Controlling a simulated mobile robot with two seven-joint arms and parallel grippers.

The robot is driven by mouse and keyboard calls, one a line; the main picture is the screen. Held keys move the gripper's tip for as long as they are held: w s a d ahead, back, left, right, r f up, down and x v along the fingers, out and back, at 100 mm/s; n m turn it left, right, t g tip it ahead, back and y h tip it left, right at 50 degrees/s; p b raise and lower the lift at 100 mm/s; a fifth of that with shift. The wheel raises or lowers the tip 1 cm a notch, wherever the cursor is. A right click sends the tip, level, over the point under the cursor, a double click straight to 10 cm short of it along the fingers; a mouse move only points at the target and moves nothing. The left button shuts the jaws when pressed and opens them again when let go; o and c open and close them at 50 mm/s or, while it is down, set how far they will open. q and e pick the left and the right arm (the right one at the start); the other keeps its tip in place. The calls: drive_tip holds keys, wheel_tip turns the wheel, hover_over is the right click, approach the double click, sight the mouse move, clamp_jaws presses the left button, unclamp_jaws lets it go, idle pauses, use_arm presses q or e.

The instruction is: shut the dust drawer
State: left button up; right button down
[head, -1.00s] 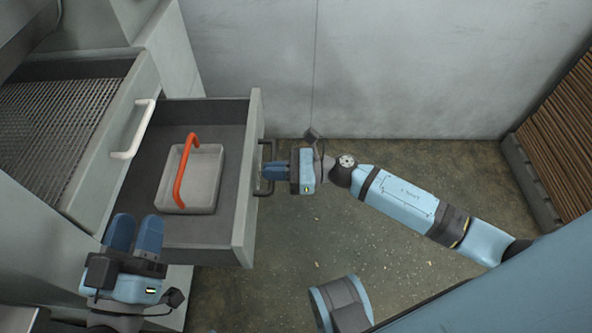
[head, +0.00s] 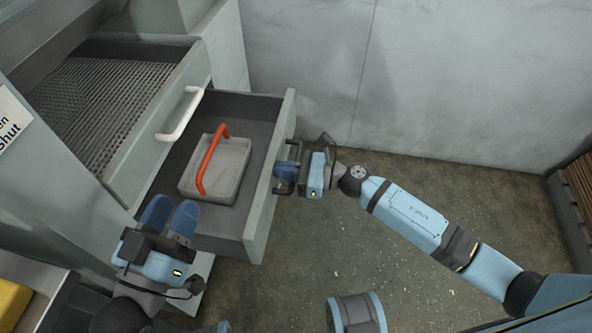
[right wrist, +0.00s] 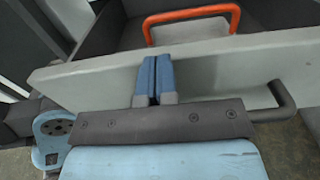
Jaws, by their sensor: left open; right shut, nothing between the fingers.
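The dust drawer (head: 262,205) is the lower drawer and stands pulled out, with its dark handle (head: 281,172) on the front face. Inside it lies a grey tray (head: 222,178) with an orange handle. My right gripper (head: 278,172) is shut and empty, its fingertips at the drawer front beside the dark handle. In the right wrist view the shut fingers (right wrist: 155,80) point at the drawer front; whether they touch it I cannot tell. My left gripper (head: 170,213) is open and empty, near the drawer's near side.
An upper drawer with a mesh bottom (head: 100,105) and a white handle (head: 180,114) also stands out above. A sign (head: 8,122) shows at the left edge. A yellow thing (head: 12,300) lies at lower left. The floor (head: 400,270) to the right is clear.

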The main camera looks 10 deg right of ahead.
use_arm(q)
wheel_tip(320, 180, down, 6)
drive_tip(key=g+b, duration=0.2)
drive_tip(key=b, duration=0.2)
drive_tip(key=shift+d+f+m+g, duration=0.15)
drive_tip(key=shift+d+m+g, duration=0.15)
drive_tip(key=shift+d+m, duration=0.15)
use_arm(e)
drive_tip(key=x, duration=2.4)
drive_tip(key=shift+a, duration=0.4)
drive_tip(key=shift+w+r, duration=0.15)
drive_tip(key=shift+r, duration=0.15)
